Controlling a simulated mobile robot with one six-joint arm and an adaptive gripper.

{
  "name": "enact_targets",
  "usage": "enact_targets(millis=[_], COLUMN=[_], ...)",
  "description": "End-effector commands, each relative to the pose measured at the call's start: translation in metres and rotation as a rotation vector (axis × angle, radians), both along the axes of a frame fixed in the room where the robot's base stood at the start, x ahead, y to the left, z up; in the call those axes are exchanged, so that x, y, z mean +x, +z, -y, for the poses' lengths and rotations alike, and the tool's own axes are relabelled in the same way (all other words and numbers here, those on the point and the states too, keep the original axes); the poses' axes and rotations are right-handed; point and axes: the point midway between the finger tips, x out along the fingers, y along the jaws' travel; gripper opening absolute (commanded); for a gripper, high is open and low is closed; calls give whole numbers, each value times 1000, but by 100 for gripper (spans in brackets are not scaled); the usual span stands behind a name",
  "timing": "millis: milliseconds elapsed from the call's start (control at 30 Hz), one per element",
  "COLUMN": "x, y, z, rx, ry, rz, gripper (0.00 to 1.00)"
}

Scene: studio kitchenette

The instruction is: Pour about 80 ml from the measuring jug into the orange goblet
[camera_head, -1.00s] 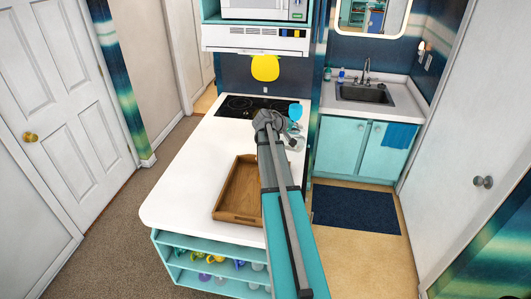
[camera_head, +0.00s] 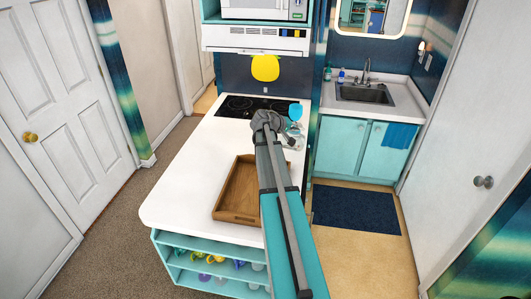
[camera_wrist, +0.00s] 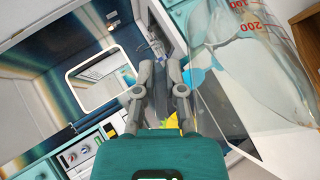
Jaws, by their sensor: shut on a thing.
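The measuring jug is clear with red marks reading 100 and 200. It fills the upper right of the wrist view (camera_wrist: 255,45), strongly tilted in that picture. My gripper (camera_wrist: 165,68) is shut, its fingertips just left of the jug; the exact contact on the clear jug is hard to see. In the head view my gripper (camera_head: 267,121) is over the far right part of the white counter, and clear glass shows just right of it. I cannot make out the orange goblet in either view; my arm may hide it. The liquid level is unclear.
A blue goblet-like thing (camera_head: 295,111) stands right of my gripper. A wooden tray (camera_head: 233,201) lies on the white counter (camera_head: 185,190), partly behind my arm. A black hob (camera_head: 238,104) is at the far end. The counter's left side is clear. Several mugs sit on shelves below.

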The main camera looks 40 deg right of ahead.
Motion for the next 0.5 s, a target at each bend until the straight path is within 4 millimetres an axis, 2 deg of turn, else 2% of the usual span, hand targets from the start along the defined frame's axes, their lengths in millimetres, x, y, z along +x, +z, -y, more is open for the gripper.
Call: enact_targets(millis=[500], x=[1], y=[2], z=[-2], rx=[-23], ry=[1], rz=[-13], gripper=[0])
